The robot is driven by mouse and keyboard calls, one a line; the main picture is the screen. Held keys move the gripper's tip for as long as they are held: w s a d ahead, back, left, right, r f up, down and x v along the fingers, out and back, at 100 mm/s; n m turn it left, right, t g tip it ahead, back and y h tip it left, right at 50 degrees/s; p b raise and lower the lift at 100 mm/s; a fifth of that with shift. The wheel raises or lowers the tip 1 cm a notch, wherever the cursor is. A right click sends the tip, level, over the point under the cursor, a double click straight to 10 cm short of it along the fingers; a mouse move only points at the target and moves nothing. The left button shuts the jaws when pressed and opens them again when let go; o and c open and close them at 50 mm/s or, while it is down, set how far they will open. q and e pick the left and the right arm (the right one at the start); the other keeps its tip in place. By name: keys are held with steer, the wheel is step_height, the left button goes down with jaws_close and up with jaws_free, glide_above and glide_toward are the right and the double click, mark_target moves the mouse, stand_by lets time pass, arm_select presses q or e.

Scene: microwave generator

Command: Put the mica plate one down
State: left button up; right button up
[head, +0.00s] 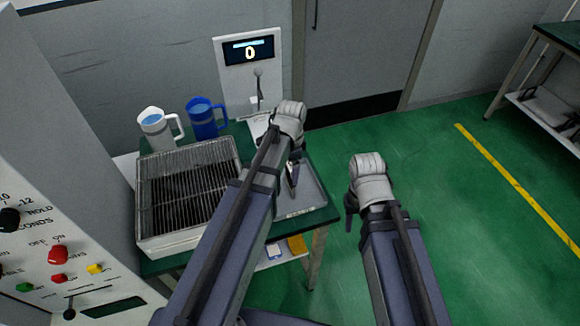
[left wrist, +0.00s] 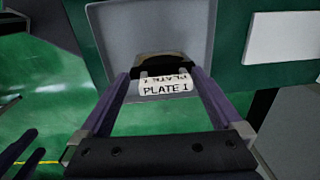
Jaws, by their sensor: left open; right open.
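The mica plate one shows in the left wrist view as a small dark and brownish piece with a white label (left wrist: 165,86) reading "PLATE I". It is at the grey tray (left wrist: 150,25), which also shows in the head view (head: 312,192) on the green table. My left gripper (left wrist: 162,75) is open, its two fingers on either side of the plate with visible gaps. In the head view the left gripper (head: 293,176) is over the tray, and the plate is hidden or too small to tell. My right gripper (head: 351,208) is open and empty, above the floor right of the table.
A wire-topped metal basket (head: 190,185) stands left of the tray. A white jug (head: 155,130) and a blue jug (head: 203,120) stand behind it. A panel with display "0" (head: 249,53) and a lever is at the back. A control panel (head: 50,215) is left. Floor right is clear.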

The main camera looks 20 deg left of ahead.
arm_select(q)
steer(key=shift+r, duration=0.1)
step_height(320, 180, up, 12)
steer(key=p, duration=1.3)
steer(key=s+d+n, duration=0.7)
steer(key=s+d, duration=0.3)
steer(key=s, duration=0.4)
steer(key=shift+d+r+n+g+y+b, duration=0.2)
steer(key=shift+d+n+g+y+b, duration=0.1)
steer(key=shift+y, duration=0.1)
steer(key=shift+s, duration=0.1)
step_height(320, 180, down, 10)
steer(key=b, duration=1)
steer(key=shift+f, duration=0.15)
